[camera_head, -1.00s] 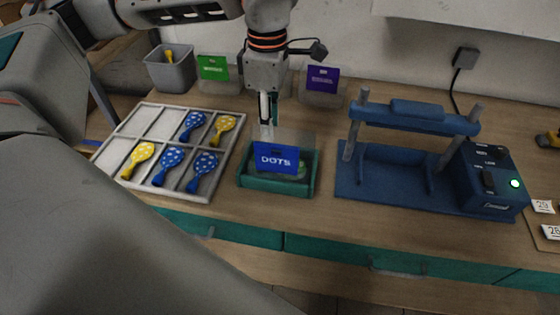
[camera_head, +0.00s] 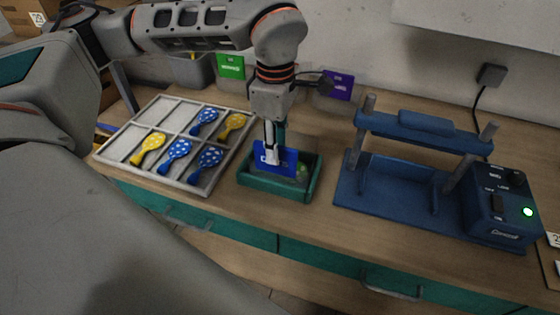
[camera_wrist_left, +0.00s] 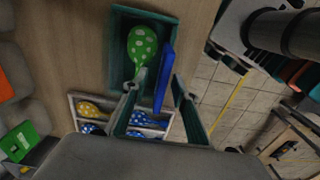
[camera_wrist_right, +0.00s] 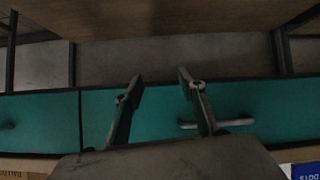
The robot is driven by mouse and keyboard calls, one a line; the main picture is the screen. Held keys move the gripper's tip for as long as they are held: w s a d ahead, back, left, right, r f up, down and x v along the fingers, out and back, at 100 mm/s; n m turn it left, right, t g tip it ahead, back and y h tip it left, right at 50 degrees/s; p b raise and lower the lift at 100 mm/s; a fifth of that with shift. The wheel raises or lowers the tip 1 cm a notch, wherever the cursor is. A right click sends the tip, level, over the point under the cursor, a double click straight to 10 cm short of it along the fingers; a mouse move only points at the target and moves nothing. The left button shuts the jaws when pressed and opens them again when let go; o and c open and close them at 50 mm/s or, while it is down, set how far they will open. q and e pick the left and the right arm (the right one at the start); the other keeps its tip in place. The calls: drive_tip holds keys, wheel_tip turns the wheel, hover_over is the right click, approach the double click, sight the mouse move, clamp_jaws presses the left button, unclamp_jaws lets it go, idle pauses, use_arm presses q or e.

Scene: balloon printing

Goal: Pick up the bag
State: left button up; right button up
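The bag's blue header card (camera_head: 282,165) stands upright in the green tray (camera_head: 311,182). The card shows nearly edge-on in the left wrist view (camera_wrist_left: 165,62). A green balloon with white dots (camera_wrist_left: 142,47) lies beside it; whether it is inside clear film I cannot tell. My left gripper (camera_head: 271,152) reaches down over the card. In the left wrist view its fingers (camera_wrist_left: 160,84) are apart, one each side of the card, with gaps visible. My right gripper (camera_wrist_right: 160,82) is open and empty, away from the bag, facing teal drawers.
A grey divided tray (camera_head: 148,178) with yellow and blue dotted balloons is left of the green tray. A blue press-like machine (camera_head: 400,205) with a green light stands right. Green (camera_head: 230,66) and purple (camera_head: 338,84) cards stand behind, near a grey bin (camera_head: 190,71).

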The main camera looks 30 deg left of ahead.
sight(276, 172)
use_arm(q)
wheel_tip(276, 172, down, 5)
drive_tip(key=shift+s, duration=0.15)
drive_tip(key=shift+c, duration=0.4)
clamp_jaws()
